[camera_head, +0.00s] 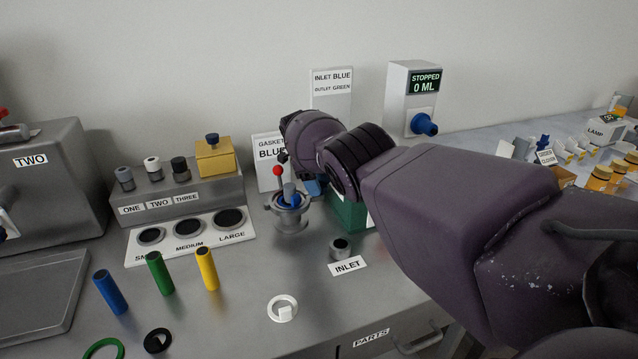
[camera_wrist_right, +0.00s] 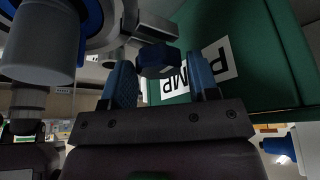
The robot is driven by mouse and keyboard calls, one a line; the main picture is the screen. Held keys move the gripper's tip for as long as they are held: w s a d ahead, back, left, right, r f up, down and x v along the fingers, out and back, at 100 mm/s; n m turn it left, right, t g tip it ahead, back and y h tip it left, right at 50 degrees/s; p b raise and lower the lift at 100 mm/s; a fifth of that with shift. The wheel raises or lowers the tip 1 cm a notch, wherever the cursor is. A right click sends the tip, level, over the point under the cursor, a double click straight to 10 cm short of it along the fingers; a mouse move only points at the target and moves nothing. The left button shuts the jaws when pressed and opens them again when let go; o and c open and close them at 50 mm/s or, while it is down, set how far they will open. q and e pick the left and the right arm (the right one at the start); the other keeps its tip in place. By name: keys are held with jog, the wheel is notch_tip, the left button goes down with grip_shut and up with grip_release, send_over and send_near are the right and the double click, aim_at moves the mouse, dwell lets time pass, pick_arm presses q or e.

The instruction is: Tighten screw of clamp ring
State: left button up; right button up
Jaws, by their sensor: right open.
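The clamp ring (camera_head: 291,216) is a grey metal ring on a short stand at the middle of the bench, with blue showing inside it. In the right wrist view, part of the clamp ring (camera_wrist_right: 130,22) is at the upper left. Its screw has a dark blue faceted knob (camera_wrist_right: 158,61). My right gripper (camera_wrist_right: 161,66) is open, with one blue finger on each side of the knob; I cannot tell whether either touches it. In the head view my right gripper (camera_head: 312,186) is just right of the ring, mostly hidden by my arm. My left gripper is not in view.
The green pump box (camera_head: 350,215) stands close behind and beside my right gripper. A red-balled lever (camera_head: 278,171) rises by the ring. The inlet stub (camera_head: 340,248), a white ring (camera_head: 282,308) and coloured tubes (camera_head: 160,272) are in front.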

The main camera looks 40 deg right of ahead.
pick_arm(q)
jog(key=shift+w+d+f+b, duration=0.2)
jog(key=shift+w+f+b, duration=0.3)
jog(key=shift+b, duration=0.7)
pick_arm(e)
jog(key=v, duration=1.1)
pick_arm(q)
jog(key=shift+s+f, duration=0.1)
pick_arm(e)
jog(key=shift+s+d, duration=0.1)
